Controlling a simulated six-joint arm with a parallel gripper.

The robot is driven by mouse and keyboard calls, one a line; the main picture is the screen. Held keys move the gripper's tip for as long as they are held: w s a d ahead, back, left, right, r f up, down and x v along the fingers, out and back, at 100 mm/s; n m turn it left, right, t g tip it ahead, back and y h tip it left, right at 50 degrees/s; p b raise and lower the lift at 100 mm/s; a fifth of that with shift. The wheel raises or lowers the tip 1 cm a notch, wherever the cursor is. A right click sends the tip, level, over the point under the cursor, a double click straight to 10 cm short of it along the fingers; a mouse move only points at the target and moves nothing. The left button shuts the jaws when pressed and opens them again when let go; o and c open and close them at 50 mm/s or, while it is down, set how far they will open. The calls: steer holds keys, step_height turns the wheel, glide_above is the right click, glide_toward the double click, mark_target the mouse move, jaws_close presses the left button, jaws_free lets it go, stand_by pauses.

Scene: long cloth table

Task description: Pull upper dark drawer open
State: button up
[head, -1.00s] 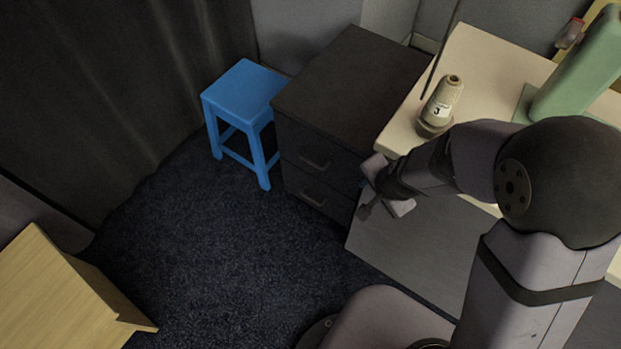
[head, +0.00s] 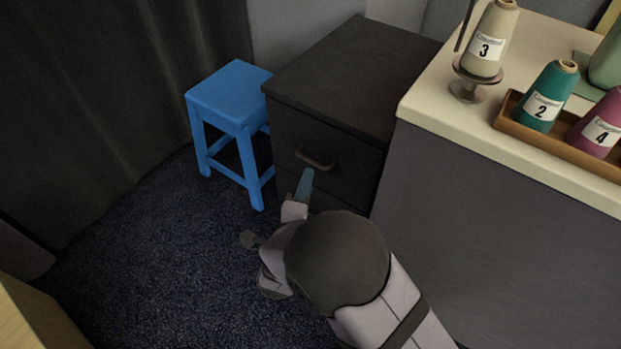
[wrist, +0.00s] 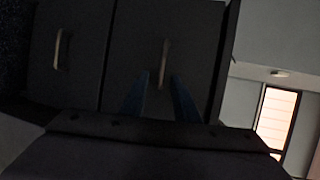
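The dark cabinet (head: 350,75) stands against the wall with its upper drawer (head: 350,160) closed. The upper drawer's bar handle (head: 315,160) shows above my fingertips in the head view. In the wrist view the picture is turned sideways, and this handle (wrist: 165,62) lies ahead, between the lines of my two blue fingers. My gripper (wrist: 159,78) is open and empty; its tips (head: 308,173) are close to the handle, and I cannot tell whether they touch it. The lower drawer's handle (wrist: 61,50) shows at the left in the wrist view; my arm hides it in the head view.
A blue stool (head: 232,110) stands close to the cabinet's left side. A pale-topped desk (head: 470,128) with thread cones and a brown tray (head: 555,140) stands to the right. Dark carpet (head: 150,255) is clear at the left front.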

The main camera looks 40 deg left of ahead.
steer(key=shift+s+a+t, duration=0.15)
steer(key=shift+s+t, duration=0.05)
steer(key=shift+t, duration=0.1)
steer(key=b+x, duration=0.2)
steer(key=x, duration=0.5)
steer(key=shift+w, duration=0.15)
steer(key=shift+a, duration=0.1)
steer(key=shift+c, duration=0.3)
jaws_close()
